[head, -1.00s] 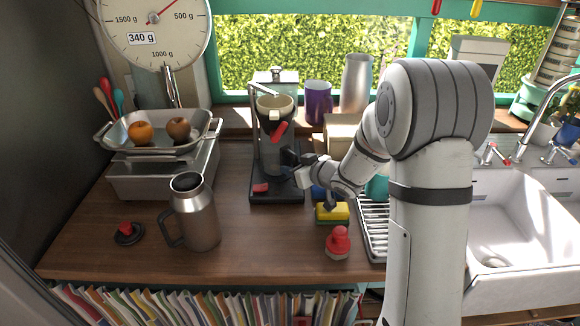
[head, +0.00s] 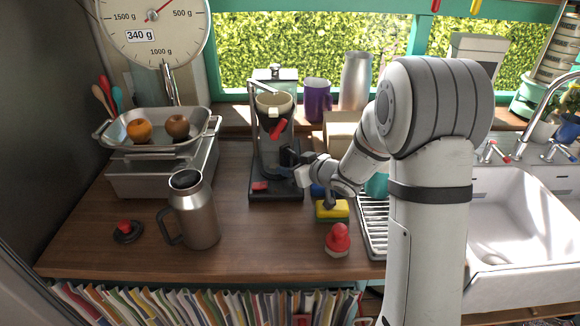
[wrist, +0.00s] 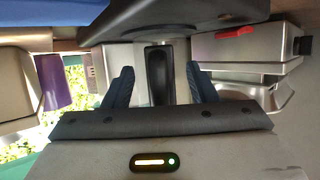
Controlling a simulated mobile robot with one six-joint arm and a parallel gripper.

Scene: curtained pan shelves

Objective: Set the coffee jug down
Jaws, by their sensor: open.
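The coffee jug (head: 271,156) appears to be the grey vessel standing in the coffee machine, under its filter holder; the machine's frame and my gripper partly hide it. In the wrist view, a dark upright handle (wrist: 160,76) with pale grey surfaces on both sides shows beyond and between my fingers. My gripper (head: 287,162) is at the right side of the machine, low over its base. In the wrist view its two blue fingers (wrist: 159,84) are spread apart, with nothing visibly held between them.
The coffee machine (head: 256,190) has a dark base. A steel jug (head: 200,215) and a red-knobbed lid (head: 128,232) are on the counter at left. A yellow sponge (head: 332,211) and a red-topped shaker (head: 338,240) are just in front of my arm. The front-middle counter is clear.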

